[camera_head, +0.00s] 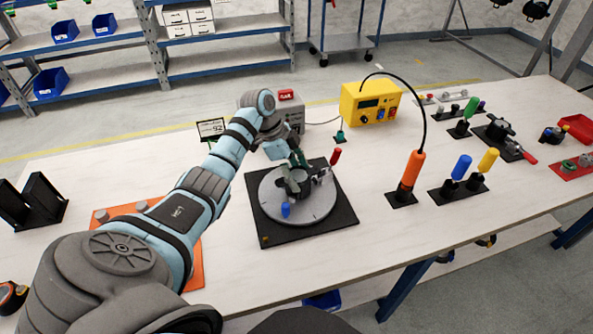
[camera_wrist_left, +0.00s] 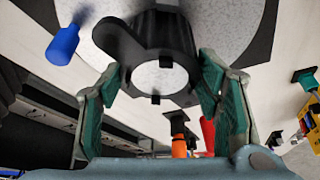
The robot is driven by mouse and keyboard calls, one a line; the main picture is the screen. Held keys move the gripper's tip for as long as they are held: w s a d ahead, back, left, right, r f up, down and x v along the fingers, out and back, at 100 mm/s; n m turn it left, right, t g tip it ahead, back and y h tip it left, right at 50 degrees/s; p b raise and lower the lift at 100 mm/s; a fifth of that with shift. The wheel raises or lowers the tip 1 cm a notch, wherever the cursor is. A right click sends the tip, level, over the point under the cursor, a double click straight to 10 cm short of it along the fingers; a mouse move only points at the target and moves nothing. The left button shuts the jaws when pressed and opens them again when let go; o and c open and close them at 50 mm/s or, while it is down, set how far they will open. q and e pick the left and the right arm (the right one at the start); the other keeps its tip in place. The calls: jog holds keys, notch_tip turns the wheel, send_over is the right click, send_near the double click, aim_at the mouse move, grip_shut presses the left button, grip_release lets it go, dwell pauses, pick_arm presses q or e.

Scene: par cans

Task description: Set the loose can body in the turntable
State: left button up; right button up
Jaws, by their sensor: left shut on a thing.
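The turntable is a round grey disc (camera_head: 318,211) on a square black base (camera_head: 343,220), near the middle of the table; its speckled disc also shows in the left wrist view (camera_wrist_left: 225,25). My left gripper (camera_head: 296,163) is over the disc, with its green fingers on either side of the dark can body (camera_wrist_left: 158,40), shut on it. In the head view the can body (camera_head: 293,188) is at the middle of the disc, partly hidden by the gripper. I cannot tell if it is fully seated. A blue-handled part (camera_head: 285,210) shows at the disc's front. My right gripper is not in view.
A red-handled part (camera_head: 335,157) is just behind the turntable. An orange-handled tool (camera_head: 411,172) on a cable stands to the right, below a yellow box (camera_head: 369,103). Blue and yellow handled tools (camera_head: 461,167) stand further right. An orange mat (camera_head: 190,268) lies left, under my arm.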

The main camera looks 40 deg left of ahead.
pick_arm(q)
jog(key=shift+r, duration=0.1)
dwell(0.3)
jog(key=shift+s+p, duration=0.1)
jog(key=shift+p, duration=0.4)
jog(key=o, duration=1.4)
jog(key=shift+c, duration=0.2)
jog(key=o, duration=0.6)
jog(key=v, duration=1.2)
